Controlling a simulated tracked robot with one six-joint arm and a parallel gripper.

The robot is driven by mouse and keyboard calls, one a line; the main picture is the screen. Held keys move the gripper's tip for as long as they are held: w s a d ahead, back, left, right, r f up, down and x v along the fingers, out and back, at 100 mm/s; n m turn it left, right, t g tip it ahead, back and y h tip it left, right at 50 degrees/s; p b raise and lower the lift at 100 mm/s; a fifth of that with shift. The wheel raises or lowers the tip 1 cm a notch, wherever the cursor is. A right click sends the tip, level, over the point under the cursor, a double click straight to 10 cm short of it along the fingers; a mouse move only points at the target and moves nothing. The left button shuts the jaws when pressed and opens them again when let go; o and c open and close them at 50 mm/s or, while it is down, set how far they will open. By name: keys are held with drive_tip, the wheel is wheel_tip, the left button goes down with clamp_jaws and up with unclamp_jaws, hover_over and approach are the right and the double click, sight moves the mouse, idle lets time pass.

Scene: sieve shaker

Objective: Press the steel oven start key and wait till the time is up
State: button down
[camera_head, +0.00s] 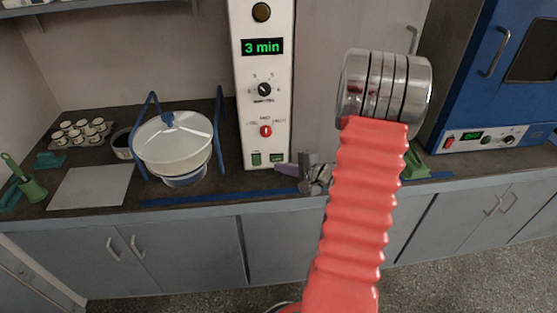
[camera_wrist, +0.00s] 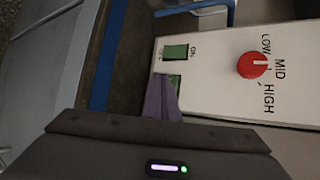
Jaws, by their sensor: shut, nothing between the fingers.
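The white control panel (camera_head: 265,140) stands upright on the counter in the head view. Its display (camera_head: 262,47) reads "3 min" in green. Below are a black dial (camera_head: 264,89), a red LOW-MID-HIGH knob (camera_head: 265,131) and two green keys at the bottom. The left green key (camera_head: 256,159) also shows in the wrist view (camera_wrist: 176,52), marked ON. The right green key (camera_head: 277,157) is partly covered by my purple fingertips in the wrist view. My gripper (camera_head: 279,167) is shut and empty, with its tips at or just before that key; contact cannot be told.
A blue oven (camera_head: 467,110) stands at the right. A sieve with a white bowl (camera_head: 172,140) in a blue frame stands left of the panel. Small jars (camera_head: 82,131) and a grey mat (camera_head: 91,187) lie farther left. My red arm hides part of the counter.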

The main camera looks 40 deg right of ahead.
drive_tip(key=shift+w, duration=0.1)
drive_tip(key=shift+w+d, duration=0.2)
drive_tip(key=shift+w, duration=0.1)
drive_tip(key=shift+w+d, duration=0.3)
drive_tip(key=shift+w, duration=0.15)
idle(1.2)
drive_tip(key=shift+s+r, duration=0.1)
drive_tip(key=shift+s+a, duration=0.5)
drive_tip(key=shift+s, duration=0.2)
idle(0.4)
drive_tip(key=shift+s+a, duration=0.75)
drive_tip(key=shift+s, duration=0.3)
drive_tip(key=shift+s+a, duration=0.7)
drive_tip(key=shift+s, duration=0.3)
